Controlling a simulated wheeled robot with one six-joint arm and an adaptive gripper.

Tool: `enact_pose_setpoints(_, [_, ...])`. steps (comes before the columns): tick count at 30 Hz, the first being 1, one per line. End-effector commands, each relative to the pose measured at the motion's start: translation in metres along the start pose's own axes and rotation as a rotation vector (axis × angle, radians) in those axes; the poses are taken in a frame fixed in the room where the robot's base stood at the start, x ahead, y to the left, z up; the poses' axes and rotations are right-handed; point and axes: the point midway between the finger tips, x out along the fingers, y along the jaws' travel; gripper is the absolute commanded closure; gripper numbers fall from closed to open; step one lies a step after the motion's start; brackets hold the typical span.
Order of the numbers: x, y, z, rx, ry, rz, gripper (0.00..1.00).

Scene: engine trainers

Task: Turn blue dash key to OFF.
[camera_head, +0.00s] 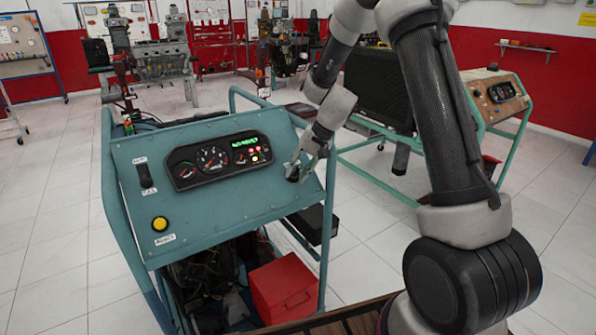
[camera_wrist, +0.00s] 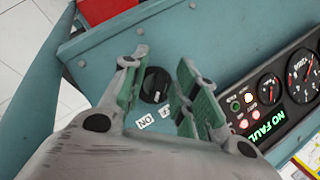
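The blue dash (camera_head: 215,210) stands in front of me with its sloped panel facing me. Its key switch (camera_head: 292,173) is a dark round knob at the panel's right end, partly hidden by my gripper (camera_head: 307,160). In the wrist view the black key (camera_wrist: 155,84) lies between the two green-padded fingers of my gripper (camera_wrist: 157,86). The fingers are apart, with a visible gap on both sides of the key. An ON label (camera_wrist: 145,121) shows beside the key. I cannot tell exactly which way the key points.
A gauge cluster (camera_head: 222,160) with a green display reading NO FAULT sits left of the key. The dash also has a black switch (camera_head: 146,176) and a yellow button (camera_head: 160,224). A red box (camera_head: 284,290) stands below. Another trainer with a wooden panel (camera_head: 499,92) stands right.

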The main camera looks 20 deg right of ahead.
Motion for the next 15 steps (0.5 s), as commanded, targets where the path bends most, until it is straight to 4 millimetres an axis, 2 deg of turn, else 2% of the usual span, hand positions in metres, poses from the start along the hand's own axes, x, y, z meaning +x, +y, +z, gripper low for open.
enact_pose_setpoints(1, [-0.0001, 0.0001, 0.0, 0.0, 0.0, 0.0, 0.84])
enact_pose_setpoints(3, [-0.0001, 0.0001, 0.0001, 0.0, 0.0, 0.0, 0.97])
enact_pose_setpoints(4, [-0.0001, 0.0001, 0.0001, 0.0, 0.0, 0.0, 1.0])
enact_pose_setpoints(15, [0.0006, 0.0003, 0.0006, -0.01, -0.002, 0.007, 1.0])
